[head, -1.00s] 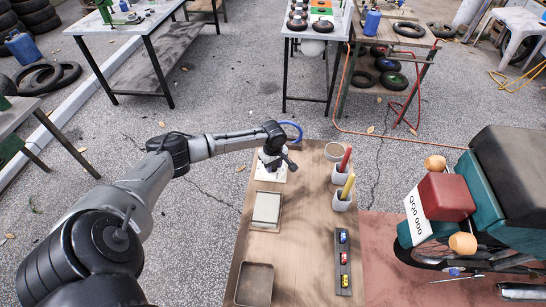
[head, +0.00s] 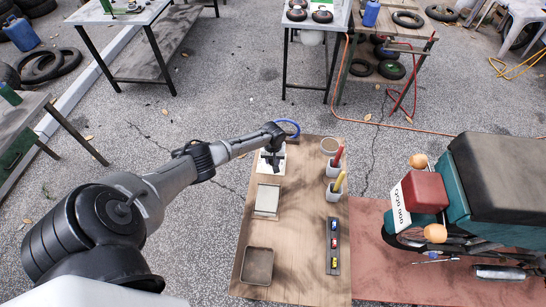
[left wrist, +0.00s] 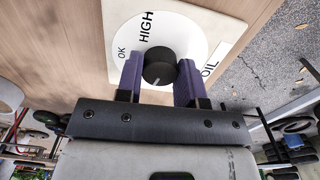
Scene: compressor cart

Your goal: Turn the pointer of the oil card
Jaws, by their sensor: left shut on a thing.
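The oil card (left wrist: 197,22) is a pale square plate with a white round dial, and the words OK, HIGH and OIL show in the left wrist view. In the head view the card (head: 264,166) lies at the far left of the wooden bench, partly hidden by my gripper. Its pointer is a round black knob (left wrist: 159,62) with a pale line on its near side. My left gripper (left wrist: 158,78), also in the head view (head: 278,154), is shut on the knob, one purple finger on each side. The dial's lower part is hidden. My right gripper is not in view.
A motorbike (head: 490,190) stands right.

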